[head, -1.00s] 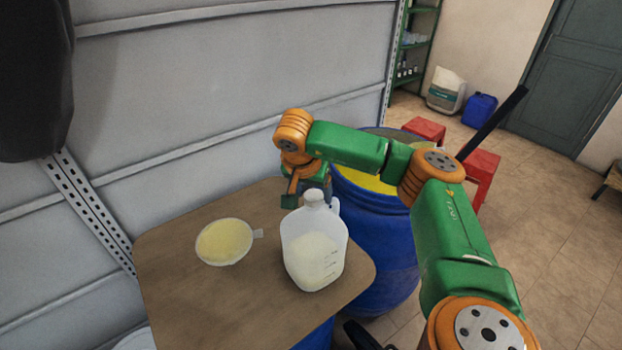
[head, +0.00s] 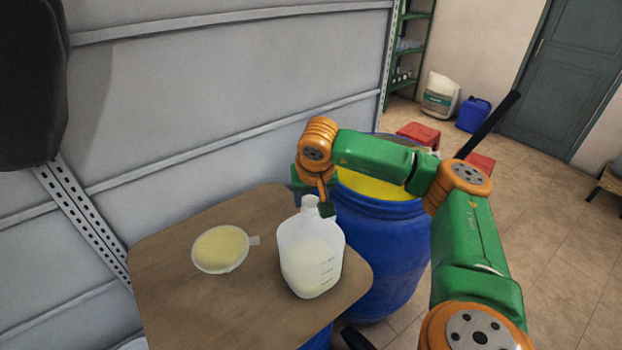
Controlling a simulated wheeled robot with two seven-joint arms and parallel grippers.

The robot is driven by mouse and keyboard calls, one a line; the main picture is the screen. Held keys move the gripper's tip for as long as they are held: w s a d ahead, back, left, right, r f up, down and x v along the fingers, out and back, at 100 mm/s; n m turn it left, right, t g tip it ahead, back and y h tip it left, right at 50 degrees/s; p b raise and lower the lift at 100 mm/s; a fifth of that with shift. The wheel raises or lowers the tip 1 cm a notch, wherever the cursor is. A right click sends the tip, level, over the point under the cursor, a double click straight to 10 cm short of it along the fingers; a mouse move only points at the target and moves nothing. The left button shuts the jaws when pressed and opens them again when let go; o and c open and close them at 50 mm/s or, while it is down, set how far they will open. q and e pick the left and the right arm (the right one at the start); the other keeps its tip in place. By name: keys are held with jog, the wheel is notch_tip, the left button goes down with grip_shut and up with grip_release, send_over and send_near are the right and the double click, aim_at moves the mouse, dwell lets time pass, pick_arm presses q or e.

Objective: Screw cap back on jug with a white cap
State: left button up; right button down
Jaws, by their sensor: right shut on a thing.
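The jug (head: 311,262) is translucent white with graduation marks and pale contents. It stands upright on the brown wooden board near its right end. My right gripper (head: 318,206) is at the jug's neck, with a fingertip in front of the top. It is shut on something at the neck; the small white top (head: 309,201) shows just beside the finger. The finger hides part of the neck and the handle, so I cannot tell how the cap sits. My left gripper is not in the view.
A round sieve with yellow contents (head: 220,248) lies on the board (head: 190,310), left of the jug. An open blue drum (head: 385,250) with yellow contents stands behind and right. Red stools (head: 418,133) stand beyond it. The board's front is bare.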

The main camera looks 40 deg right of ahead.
jog(key=m, duration=0.1)
jog(key=m+g+h, duration=0.1)
jog(key=m, duration=0.1)
jog(key=shift+w+a+f, duration=0.1)
jog(key=shift+a, duration=0.1)
jog(key=m, duration=0.2)
jog(key=shift+m+g, duration=0.4)
jog(key=m+g+h, duration=0.1)
jog(key=m, duration=0.2)
jog(key=shift+w+a, duration=0.1)
jog(key=shift+w, duration=0.05)
jog(key=m+g, duration=0.2)
jog(key=m, duration=0.3)
jog(key=shift+w, duration=0.15)
jog(key=m+g, duration=0.1)
jog(key=m, duration=0.2)
jog(key=shift+y, duration=0.3)
jog(key=c, duration=0.6)
grip_release()
jog(key=shift+w+f, duration=0.1)
jog(key=shift+o, duration=0.7)
jog(key=shift+w+d, duration=0.15)
jog(key=shift+d, duration=0.05)
